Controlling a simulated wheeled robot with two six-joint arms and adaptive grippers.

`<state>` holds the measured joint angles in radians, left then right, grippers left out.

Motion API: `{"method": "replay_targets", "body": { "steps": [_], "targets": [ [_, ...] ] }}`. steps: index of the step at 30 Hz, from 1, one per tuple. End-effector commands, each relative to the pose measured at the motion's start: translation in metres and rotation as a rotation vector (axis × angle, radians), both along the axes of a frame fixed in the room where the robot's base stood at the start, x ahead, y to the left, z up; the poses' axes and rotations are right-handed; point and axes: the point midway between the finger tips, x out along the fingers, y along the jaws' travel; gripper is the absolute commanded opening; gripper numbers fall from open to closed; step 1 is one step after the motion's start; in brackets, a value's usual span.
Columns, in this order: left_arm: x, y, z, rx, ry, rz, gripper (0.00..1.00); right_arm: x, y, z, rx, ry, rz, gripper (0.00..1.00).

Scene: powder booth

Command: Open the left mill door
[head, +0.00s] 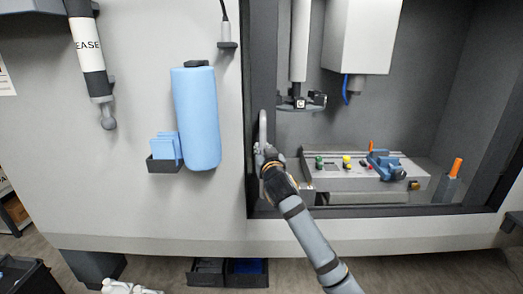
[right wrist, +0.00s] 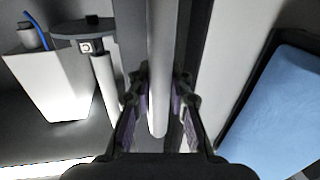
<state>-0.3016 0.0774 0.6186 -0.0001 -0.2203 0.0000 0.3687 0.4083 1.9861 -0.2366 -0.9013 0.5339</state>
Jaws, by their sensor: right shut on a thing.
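A light grey upright bar handle (head: 262,128) stands on the dark frame (head: 261,60) at the left side of the mill's window or opening. I cannot tell whether clear glass covers it, so how far the left door stands open is unclear. My right gripper (head: 266,152) is shut on the lower part of the handle. In the right wrist view the handle (right wrist: 160,70) runs between the two fingers of my gripper (right wrist: 158,110), its lower end showing between them. My left gripper is not in the head view.
Inside the mill are a spindle head (head: 362,35), a tool carousel (head: 301,101) and a table (head: 345,180) with a blue vise (head: 383,162). A blue roll (head: 196,118) hangs on the panel left of the handle. Dark bins (head: 228,272) stand on the floor below.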

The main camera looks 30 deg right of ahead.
Motion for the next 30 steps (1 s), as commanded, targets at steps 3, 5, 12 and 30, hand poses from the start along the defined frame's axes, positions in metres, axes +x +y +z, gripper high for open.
{"method": "replay_targets", "body": {
  "steps": [3,5,12,30],
  "targets": [
    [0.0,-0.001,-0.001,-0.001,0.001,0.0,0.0,0.0,0.0,-0.008,0.009,0.014,0.0,0.0],
    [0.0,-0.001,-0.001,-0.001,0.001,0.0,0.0,0.0,0.0,-0.008,0.009,0.014,0.0,0.0],
    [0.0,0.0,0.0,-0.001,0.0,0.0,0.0,0.0,0.0,-0.004,0.006,0.007,0.0,0.42],
    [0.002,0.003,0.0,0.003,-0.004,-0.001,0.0,-0.06,0.023,-0.002,0.0,0.004,0.002,0.42]
  ]
}}
